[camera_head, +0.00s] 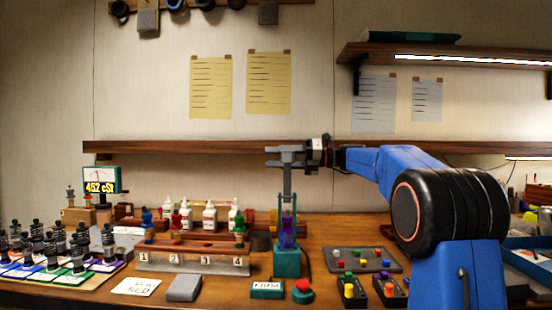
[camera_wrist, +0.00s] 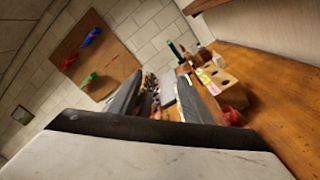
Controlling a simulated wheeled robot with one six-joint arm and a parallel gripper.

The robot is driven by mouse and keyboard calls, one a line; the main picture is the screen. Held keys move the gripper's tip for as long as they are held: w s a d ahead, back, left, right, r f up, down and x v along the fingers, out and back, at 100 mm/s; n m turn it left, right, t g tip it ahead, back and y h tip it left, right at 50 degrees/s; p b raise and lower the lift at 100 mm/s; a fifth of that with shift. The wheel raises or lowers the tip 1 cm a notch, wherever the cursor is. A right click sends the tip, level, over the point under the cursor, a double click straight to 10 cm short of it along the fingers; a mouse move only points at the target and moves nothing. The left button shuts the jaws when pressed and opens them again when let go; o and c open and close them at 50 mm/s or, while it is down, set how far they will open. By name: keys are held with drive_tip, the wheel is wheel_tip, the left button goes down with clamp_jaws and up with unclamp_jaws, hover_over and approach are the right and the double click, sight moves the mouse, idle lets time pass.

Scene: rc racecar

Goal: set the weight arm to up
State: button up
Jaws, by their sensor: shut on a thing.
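A teal device (camera_head: 287,262) stands on the bench in the head view, holding a small vessel of purple content (camera_head: 288,225). A grey upright post rises above it, with a grey arm (camera_head: 285,150), apparently the weight arm, across its top at about the height of the lower shelf. My gripper (camera_head: 308,155) comes in from the right and is shut at the right end of this grey arm. The fingertips are small and partly merge with the grey part.
A wooden rack (camera_head: 190,255) with numbered slots stands left of the device. Several dark-topped samples (camera_head: 60,245) crowd the far left. A grey button panel (camera_head: 352,260) and a red button (camera_head: 303,291) lie at right and front. The lower shelf (camera_head: 210,148) runs behind my gripper.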

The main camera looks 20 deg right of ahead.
drive_tip(key=shift+d+f, duration=0.1)
drive_tip(key=shift+f, duration=0.35)
drive_tip(key=v, duration=1.7)
drive_tip(key=shift+r, duration=0.5)
drive_tip(key=shift+s, duration=0.15)
